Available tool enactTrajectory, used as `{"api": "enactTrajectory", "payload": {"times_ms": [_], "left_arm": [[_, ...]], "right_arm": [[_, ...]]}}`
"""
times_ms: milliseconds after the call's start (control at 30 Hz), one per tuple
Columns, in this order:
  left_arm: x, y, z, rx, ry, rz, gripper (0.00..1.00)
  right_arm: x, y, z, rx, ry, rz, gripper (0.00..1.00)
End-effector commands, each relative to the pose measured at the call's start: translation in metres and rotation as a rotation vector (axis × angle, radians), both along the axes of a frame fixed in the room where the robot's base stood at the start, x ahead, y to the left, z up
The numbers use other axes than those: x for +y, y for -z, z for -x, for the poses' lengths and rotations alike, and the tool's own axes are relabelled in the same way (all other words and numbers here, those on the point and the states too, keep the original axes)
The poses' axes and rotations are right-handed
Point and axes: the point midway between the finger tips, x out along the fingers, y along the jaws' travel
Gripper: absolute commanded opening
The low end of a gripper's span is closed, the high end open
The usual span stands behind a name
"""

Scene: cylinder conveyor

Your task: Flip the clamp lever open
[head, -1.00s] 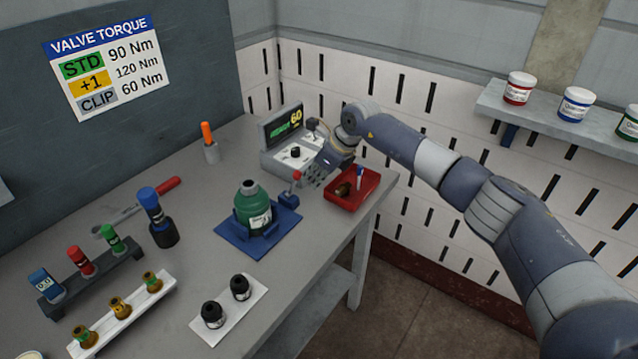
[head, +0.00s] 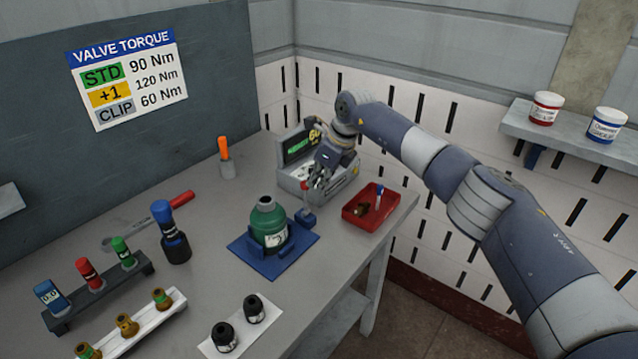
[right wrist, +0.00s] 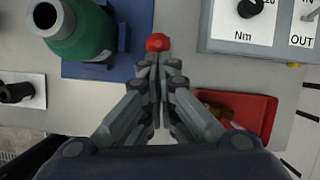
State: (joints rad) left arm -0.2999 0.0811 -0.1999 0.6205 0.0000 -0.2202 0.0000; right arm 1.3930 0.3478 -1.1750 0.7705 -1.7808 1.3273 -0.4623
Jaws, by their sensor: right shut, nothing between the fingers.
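The clamp is a blue base plate (head: 245,257) on the table, with a green cylinder (head: 268,226) standing upright in it. The clamp lever has a red ball knob (right wrist: 157,42), seen just beyond my fingertips in the right wrist view. In the head view the lever post (head: 306,217) stands at the right side of the clamp. My right gripper (right wrist: 155,58) is shut and empty, with its fingertips at the red knob. I cannot tell whether they touch it. My left gripper is not in view.
A red tray (head: 391,211) with small parts lies right of the clamp. A grey torque display box (head: 345,186) stands behind my right gripper. The black-capped parts (head: 224,335) sit in front.

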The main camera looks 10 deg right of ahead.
Motion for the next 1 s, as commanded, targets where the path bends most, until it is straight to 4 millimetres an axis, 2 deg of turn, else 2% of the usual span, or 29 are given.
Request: {"api": "enactTrajectory", "payload": {"times_ms": [333, 467, 567, 900, 1000], "left_arm": [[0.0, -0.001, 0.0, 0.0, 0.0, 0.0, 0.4], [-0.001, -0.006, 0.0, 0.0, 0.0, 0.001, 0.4], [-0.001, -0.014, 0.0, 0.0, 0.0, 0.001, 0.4], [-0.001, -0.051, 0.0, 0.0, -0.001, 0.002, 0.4], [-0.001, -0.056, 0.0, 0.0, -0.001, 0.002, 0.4]], "right_arm": [[0.0, -0.001, 0.0, 0.0, 0.0, 0.0, 0.0], [-0.001, -0.009, 0.0, -0.002, -0.001, 0.0, 0.0], [-0.003, -0.021, 0.001, -0.002, -0.001, 0.0, 0.0], [-0.01, -0.085, 0.006, -0.002, -0.002, 0.0, 0.0], [-0.012, -0.096, 0.008, -0.001, -0.002, 0.001, 0.0]]}}
